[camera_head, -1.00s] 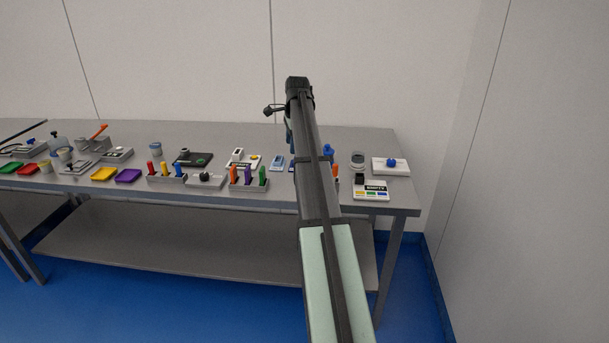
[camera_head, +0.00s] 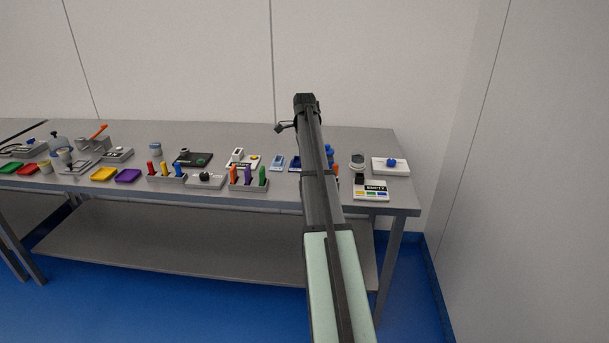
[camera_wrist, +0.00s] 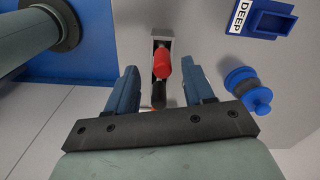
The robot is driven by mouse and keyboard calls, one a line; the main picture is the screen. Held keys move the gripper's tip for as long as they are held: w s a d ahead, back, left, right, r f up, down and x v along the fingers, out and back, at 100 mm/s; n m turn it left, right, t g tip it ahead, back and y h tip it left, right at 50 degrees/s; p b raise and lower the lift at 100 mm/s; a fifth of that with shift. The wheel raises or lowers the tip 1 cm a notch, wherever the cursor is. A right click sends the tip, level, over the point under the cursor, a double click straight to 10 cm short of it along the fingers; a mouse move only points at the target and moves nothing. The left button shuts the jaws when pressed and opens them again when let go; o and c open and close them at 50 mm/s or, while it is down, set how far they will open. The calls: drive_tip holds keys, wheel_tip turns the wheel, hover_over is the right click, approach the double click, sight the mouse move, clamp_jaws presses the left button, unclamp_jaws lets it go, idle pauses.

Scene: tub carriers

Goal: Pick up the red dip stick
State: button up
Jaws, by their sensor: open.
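The red dip stick (camera_wrist: 162,65) shows in the wrist view, at a grey slotted holder (camera_wrist: 162,35). Its red end lies between my two blue fingers as seen from the wrist, with a dark part below it. My gripper (camera_wrist: 159,64) is open, with a visible gap on each side of the red end. I cannot tell how far the fingertips are from it in depth. In the head view my arm hides the gripper and this spot.
In the wrist view a blue tray labelled DEEP (camera_wrist: 272,22) and a blue-topped knob (camera_wrist: 250,92) stand right of the holder. In the head view the bench (camera_head: 230,137) bears racks of coloured pieces, including an orange, purple and green rack (camera_head: 249,186). A white EMPTY box (camera_head: 371,190) stands at right.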

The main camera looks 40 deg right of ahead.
drive_tip(key=shift+w+d+f, duration=0.1)
drive_tip(key=shift+f, duration=2.6)
drive_tip(key=shift+c, duration=0.3)
clamp_jaws()
